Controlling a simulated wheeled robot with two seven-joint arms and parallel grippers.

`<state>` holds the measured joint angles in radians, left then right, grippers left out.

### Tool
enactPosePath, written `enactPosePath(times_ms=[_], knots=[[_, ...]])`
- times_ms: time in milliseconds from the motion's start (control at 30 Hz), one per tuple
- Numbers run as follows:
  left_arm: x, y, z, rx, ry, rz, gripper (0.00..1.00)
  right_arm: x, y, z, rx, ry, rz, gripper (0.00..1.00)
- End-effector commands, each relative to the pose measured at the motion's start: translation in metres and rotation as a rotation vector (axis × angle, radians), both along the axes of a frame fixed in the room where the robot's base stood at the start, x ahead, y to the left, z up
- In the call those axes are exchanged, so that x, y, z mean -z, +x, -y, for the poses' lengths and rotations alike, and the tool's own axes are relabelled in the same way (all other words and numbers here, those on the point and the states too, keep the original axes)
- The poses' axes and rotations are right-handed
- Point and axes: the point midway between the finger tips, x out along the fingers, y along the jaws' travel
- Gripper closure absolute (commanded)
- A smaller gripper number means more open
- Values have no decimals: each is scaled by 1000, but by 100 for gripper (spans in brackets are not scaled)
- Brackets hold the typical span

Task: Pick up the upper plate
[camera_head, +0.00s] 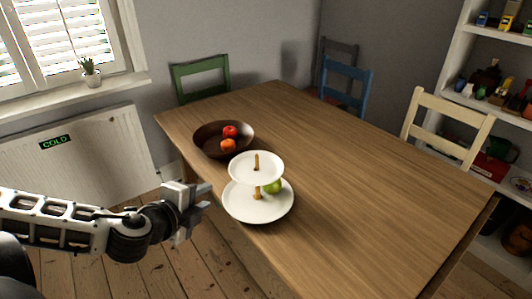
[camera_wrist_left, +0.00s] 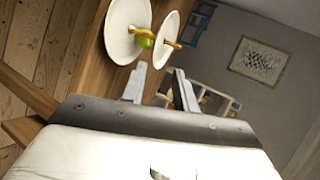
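A two-tier white stand is on the wooden table. Its small upper plate (camera_head: 242,171) is empty apart from the tan post (camera_head: 256,160) through its middle. The larger lower plate (camera_head: 240,208) carries a green apple (camera_head: 272,186), partly hidden under the upper plate. My left gripper (camera_head: 206,197) is open and empty, left of the stand and apart from it. The left wrist view shows the upper plate (camera_wrist_left: 164,42), lower plate (camera_wrist_left: 118,30) and green apple (camera_wrist_left: 145,39) beyond the two separated fingers (camera_wrist_left: 158,84). My right gripper is out of view.
A dark brown bowl (camera_head: 205,146) with red and orange fruit stands behind the stand. The table (camera_head: 370,185) is clear to the right. Green (camera_head: 187,72), blue (camera_head: 347,75) and cream (camera_head: 447,105) chairs surround it. A white shelf (camera_head: 465,104) is at right.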

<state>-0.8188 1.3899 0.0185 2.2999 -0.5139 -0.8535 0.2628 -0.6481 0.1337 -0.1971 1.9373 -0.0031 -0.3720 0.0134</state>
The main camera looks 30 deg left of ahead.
Motion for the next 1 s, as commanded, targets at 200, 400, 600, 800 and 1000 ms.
enactPosePath(times_ms=[200,400,600,800,1000], knots=[[7,10,-2,-1,0,5,70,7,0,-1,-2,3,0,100],[15,28,-3,-1,-2,7,70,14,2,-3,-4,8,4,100],[24,48,-6,-2,-1,6,70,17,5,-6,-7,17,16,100],[34,71,-9,-3,-6,5,70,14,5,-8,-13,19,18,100],[43,91,-12,-2,-4,2,70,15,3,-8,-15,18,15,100]])
